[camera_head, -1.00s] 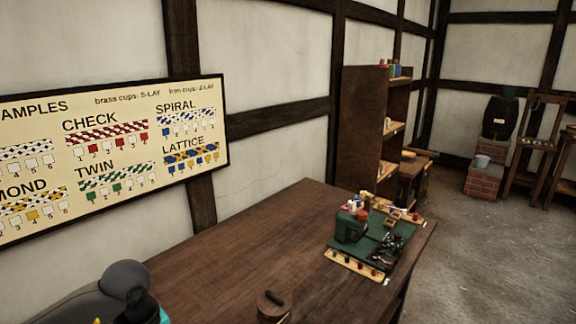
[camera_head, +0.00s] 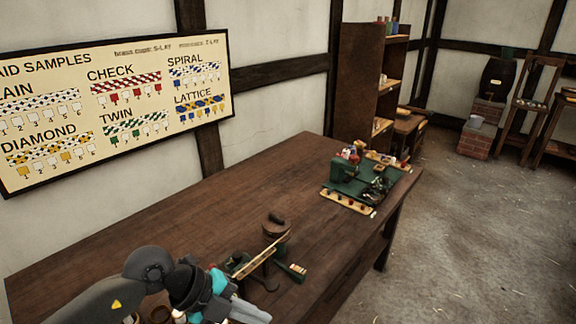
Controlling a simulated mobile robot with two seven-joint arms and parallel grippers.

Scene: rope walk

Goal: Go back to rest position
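My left arm (camera_head: 190,283) comes in from the lower left, over the near part of the brown wooden workbench (camera_head: 190,210). My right arm and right gripper are out of view. A dark round-topped wooden piece (camera_head: 276,225) stands on the bench right of the arm. Beside it is a green stand with a slanted pale wooden strip (camera_head: 262,257); my arm is close to it.
A green mat (camera_head: 352,194) with a green box, small parts and peg strips lies at the bench's far end. A braid samples board (camera_head: 110,105) hangs on the wall. A shelf (camera_head: 358,85) stands behind. The floor (camera_head: 465,235) on the right is open.

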